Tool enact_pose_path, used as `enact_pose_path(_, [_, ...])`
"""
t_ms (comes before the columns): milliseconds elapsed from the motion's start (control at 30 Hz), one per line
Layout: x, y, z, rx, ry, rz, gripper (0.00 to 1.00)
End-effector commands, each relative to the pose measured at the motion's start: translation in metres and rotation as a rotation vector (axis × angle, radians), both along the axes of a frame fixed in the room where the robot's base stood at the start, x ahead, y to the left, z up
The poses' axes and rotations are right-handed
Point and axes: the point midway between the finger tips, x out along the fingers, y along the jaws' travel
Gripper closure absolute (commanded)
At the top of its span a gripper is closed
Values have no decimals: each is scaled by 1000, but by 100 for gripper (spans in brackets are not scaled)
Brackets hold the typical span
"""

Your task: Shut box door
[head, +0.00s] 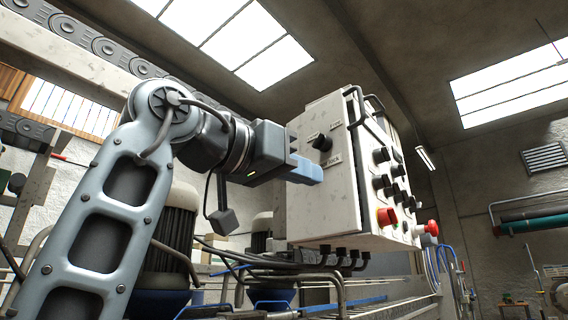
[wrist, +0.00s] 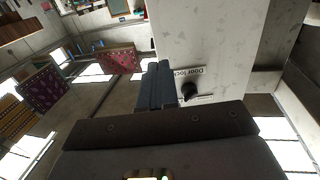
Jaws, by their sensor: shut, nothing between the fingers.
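The white control box (head: 305,205) stands right of centre in the head view. Its door (head: 372,190) carries several black knobs, a red switch and a red button. A bent dark handle (head: 358,100) is at the door's top. The door looks close to the box body; I cannot tell whether it is fully shut. A black door lock knob (head: 321,143) sits on the box's side face, and shows in the wrist view (wrist: 188,91) beside a "Door lock" label. My gripper (head: 306,173) is shut and empty, its blue fingers (wrist: 158,86) near that side face, below the knob in the head view. Contact is unclear.
Cables and black connectors (head: 340,254) hang under the box. A large grey motor (head: 178,225) stands behind my arm. Blue and metal rails (head: 385,308) run below. The space right of the door looks open. Patterned rugs (wrist: 45,90) hang in the wrist view.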

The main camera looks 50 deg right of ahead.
Motion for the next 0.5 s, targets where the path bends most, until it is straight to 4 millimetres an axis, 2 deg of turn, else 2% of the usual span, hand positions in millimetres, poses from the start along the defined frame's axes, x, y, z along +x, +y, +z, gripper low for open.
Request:
enact_pose_path(33, [-3, -11, 0, 2, -2, -3, 100])
enact_pose_path(200, [-7, -41, 1, 1, -1, -1, 100])
enact_pose_path(333, [-9, -58, 0, 2, 0, 0, 100])
enact_pose_path(500, [-11, -70, 0, 1, 0, 0, 100])
